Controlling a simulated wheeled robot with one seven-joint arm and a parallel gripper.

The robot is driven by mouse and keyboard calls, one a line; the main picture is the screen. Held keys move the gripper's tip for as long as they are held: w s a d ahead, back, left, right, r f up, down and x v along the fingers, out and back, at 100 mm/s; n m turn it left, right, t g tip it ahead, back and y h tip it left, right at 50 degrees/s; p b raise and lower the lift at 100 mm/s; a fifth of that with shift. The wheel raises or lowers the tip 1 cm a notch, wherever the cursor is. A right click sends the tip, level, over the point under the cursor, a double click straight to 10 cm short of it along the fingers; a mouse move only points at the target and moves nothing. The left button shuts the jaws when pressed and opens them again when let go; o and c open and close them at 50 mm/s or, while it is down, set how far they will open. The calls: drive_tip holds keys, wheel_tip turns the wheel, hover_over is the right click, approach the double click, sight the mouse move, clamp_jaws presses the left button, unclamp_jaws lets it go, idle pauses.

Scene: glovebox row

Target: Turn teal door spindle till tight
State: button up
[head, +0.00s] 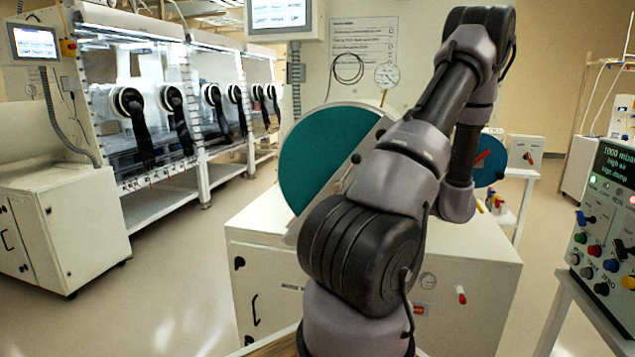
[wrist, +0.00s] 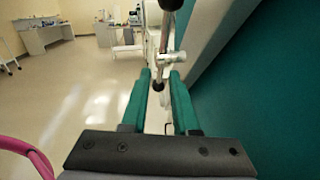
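The teal door (head: 322,150) is a large round disc on the white cabinet in the head view, partly hidden behind my arm. It fills the right side of the wrist view (wrist: 270,95). Its spindle (wrist: 172,58) shows in the wrist view as a metal hub with a cross bar and dark ball ends, one at the top and one lower down. My gripper (wrist: 160,74) is open, with its two green fingers apart. The lower end of the bar appears between the fingers, with gaps visible on both sides; contact is not clear. My gripper is hidden in the head view.
A white cabinet (head: 465,285) stands under the door. A smaller blue disc with a red handle (head: 487,165) is behind my arm. A control panel (head: 608,215) stands at the right, and gloveboxes (head: 130,95) line the left. Floor (head: 165,290) is open at left.

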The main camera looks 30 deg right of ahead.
sight(329, 185)
drive_tip(key=x, duration=1.1)
drive_tip(key=shift+w, duration=0.4)
clamp_jaws()
idle(0.9)
